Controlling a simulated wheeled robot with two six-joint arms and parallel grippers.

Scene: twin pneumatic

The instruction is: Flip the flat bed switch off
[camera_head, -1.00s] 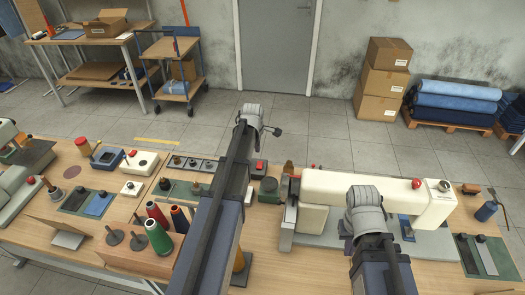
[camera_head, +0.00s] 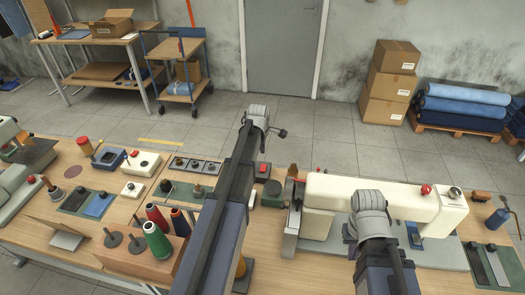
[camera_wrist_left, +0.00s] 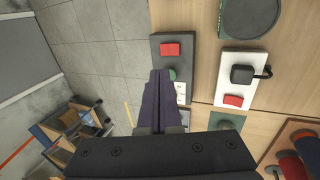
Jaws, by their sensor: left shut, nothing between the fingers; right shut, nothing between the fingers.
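A dark grey switch box (camera_wrist_left: 157,60) with a red rocker (camera_wrist_left: 170,49) and a green button (camera_wrist_left: 173,74) lies on the bench in the left wrist view. My left gripper (camera_wrist_left: 158,82) is shut and empty; its tips overlap the box's lower part near the green button, and I cannot tell whether they touch. In the head view a red rocker (camera_head: 263,169) shows just right of my left arm, which hides much around it. The white flat bed machine (camera_head: 330,190) stands to the right. My right arm's wrist (camera_head: 371,205) is in front of it; the right fingers are hidden.
A white box (camera_wrist_left: 238,78) with a black knob and red switch lies beside the grey one. A round dark green pad (camera_wrist_left: 250,14) is above it. Thread cones (camera_head: 157,241) stand left of my left arm. A blue oil can (camera_head: 498,220) stands at the right.

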